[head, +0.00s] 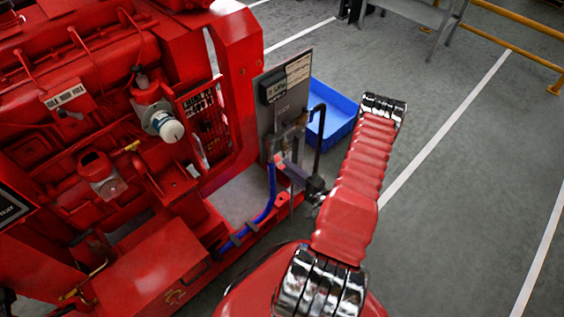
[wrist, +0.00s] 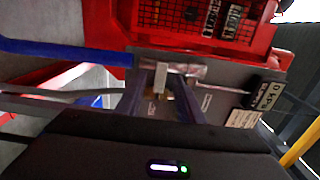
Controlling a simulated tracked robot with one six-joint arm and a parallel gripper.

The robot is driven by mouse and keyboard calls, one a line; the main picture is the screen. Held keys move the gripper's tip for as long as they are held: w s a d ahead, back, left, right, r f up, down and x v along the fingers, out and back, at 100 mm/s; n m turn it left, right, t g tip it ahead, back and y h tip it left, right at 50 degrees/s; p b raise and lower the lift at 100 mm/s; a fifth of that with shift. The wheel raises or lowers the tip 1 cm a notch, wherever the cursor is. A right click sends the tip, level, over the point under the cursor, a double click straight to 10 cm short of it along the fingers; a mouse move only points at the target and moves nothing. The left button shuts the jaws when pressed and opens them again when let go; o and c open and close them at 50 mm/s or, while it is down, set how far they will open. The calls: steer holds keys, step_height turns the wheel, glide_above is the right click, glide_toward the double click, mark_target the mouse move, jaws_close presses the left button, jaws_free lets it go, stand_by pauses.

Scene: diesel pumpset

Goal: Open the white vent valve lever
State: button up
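In the wrist view a small white lever (wrist: 160,78) stands at a silvery pipe fitting (wrist: 190,69) on the grey panel. A small brass-coloured part shows just below it. My gripper (wrist: 161,88) is open, with one dark finger on each side of the lever in the picture. A gap shows between each finger and the lever; I cannot tell whether the lever is within the fingers' reach or just beyond. In the head view my gripper (head: 290,165) is at the lower part of the grey panel (head: 286,98), and the lever cannot be made out there.
A red diesel engine (head: 90,100) fills the left. A blue hose (head: 262,214) runs below the panel and also crosses the left of the wrist view (wrist: 60,50). A blue bin (head: 338,108) stands behind the panel. The grey floor to the right is clear up to a yellow rail (head: 515,47).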

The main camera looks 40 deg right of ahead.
mark_target(281, 164)
steer(key=shift+w, duration=2.35)
steer(key=shift+c, duration=0.7)
jaws_close()
steer(key=shift+d, duration=0.1)
steer(key=shift+f, duration=0.1)
